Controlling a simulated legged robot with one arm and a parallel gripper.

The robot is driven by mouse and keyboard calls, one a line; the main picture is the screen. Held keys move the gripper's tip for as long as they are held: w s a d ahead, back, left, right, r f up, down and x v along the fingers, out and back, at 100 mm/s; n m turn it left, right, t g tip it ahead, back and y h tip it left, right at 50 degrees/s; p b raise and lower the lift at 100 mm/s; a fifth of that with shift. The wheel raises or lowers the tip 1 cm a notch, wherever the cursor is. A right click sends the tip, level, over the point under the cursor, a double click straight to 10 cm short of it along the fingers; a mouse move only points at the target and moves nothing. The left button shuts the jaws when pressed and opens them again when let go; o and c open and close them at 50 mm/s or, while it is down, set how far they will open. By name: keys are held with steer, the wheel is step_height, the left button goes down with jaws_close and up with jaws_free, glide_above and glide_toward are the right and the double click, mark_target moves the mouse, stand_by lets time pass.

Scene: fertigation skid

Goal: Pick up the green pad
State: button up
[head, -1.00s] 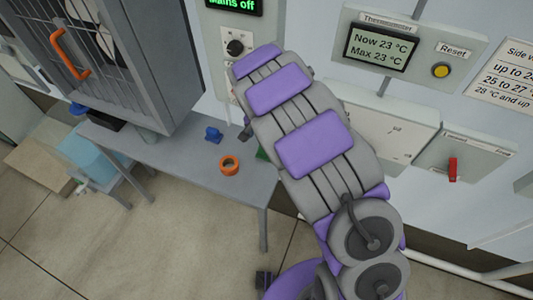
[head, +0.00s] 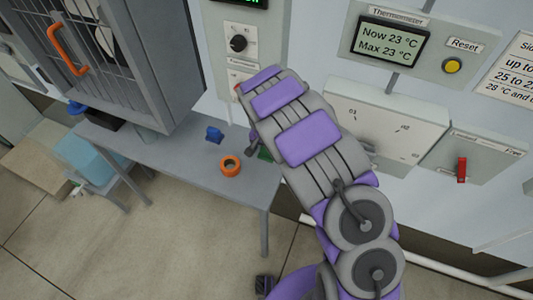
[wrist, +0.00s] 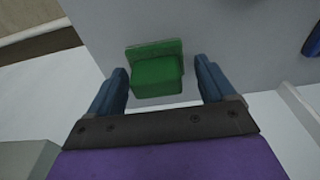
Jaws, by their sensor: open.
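The green pad (wrist: 155,70) lies on the grey table, between and just beyond my gripper's fingers in the wrist view. It looks like a small green block with a raised back part. In the head view only a bit of the green pad (head: 264,154) shows beside my arm. My gripper (wrist: 162,84) is open, with one blue finger on each side of the pad and nothing held. I cannot tell how far above the table the fingertips are. In the head view my arm hides most of the gripper.
The grey table (head: 185,168) also bears an orange ring (head: 230,166) and a blue object (head: 214,134) left of the pad. A grey barred cabinet (head: 165,60) stands over the table's left part. A wall with a thermometer panel (head: 390,42) and a red switch (head: 462,169) is behind my arm.

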steer(key=shift+d, duration=0.25)
steer(key=c, duration=0.8)
steer(key=shift+a, duration=0.1)
steer(key=shift+c, duration=0.2)
steer(key=shift+a+r, duration=0.1)
steer(key=shift+r, duration=0.05)
steer(key=shift+r, duration=0.25)
step_height(320, 180, up, 3)
steer(key=shift+r+p, duration=0.1)
steer(key=shift+p, duration=0.65)
steer(key=s+d+r+p, duration=0.1)
steer(key=s+d, duration=0.4)
steer(key=s, duration=1)
steer(key=shift+p, duration=0.85)
steer(key=shift+s, duration=0.1)
